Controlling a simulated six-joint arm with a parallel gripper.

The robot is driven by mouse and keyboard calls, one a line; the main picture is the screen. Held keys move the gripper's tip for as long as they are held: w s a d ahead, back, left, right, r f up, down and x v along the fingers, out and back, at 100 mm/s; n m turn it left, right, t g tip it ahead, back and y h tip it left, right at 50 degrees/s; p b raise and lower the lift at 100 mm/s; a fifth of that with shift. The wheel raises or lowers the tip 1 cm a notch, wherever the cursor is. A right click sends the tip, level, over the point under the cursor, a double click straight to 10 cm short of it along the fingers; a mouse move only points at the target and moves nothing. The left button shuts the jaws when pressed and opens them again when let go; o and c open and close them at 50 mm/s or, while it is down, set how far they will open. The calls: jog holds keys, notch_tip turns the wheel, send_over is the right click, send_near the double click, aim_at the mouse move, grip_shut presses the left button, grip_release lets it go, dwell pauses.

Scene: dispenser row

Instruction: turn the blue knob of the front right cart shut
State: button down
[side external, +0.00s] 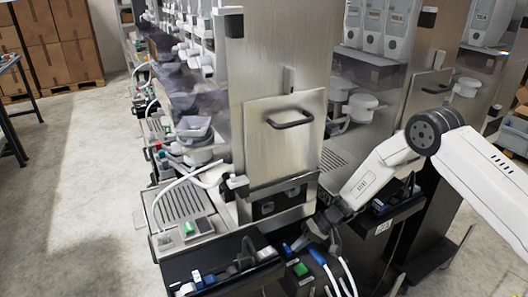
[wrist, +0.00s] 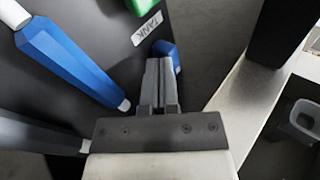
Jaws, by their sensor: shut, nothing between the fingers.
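My gripper (wrist: 158,75) is shut with nothing between its fingers. In the wrist view its fingertips are right beside a small blue knob (wrist: 168,50), which they partly cover; I cannot tell whether they touch it. The knob sits on a dark panel by a label reading TANK (wrist: 147,28). A long blue lever (wrist: 65,65) with pale ends lies to the left on the same panel. In the side view my gripper (side external: 302,240) reaches down to the dark front panel, close to a small blue part (side external: 287,249).
A green button (side external: 300,269) and a blue-ended hose (side external: 317,256) are close by on the panel. A steel cabinet with a black handle (side external: 290,119) rises behind. A drip tray (side external: 180,204) is to the left. Open floor (side external: 75,180) lies further left.

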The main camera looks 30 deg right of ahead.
aim_at(290, 261)
jog(key=shift+s+a+m+t, duration=0.15)
jog(key=shift+s+m+t, duration=0.05)
jog(key=shift+m+t, duration=0.45)
jog(key=shift+s+a+m+t+h, duration=0.25)
jog(key=shift+m+t+h, duration=0.2)
jog(key=shift+m+t, duration=0.45)
jog(key=shift+s+a+m+t+h, duration=0.2)
jog(key=shift+m+t+h, duration=0.25)
jog(key=shift+m, duration=0.7)
jog(key=shift+s+a, duration=0.25)
jog(key=shift+a, duration=1)
jog(key=shift+w+d, duration=0.1)
jog(key=shift+w, duration=0.1)
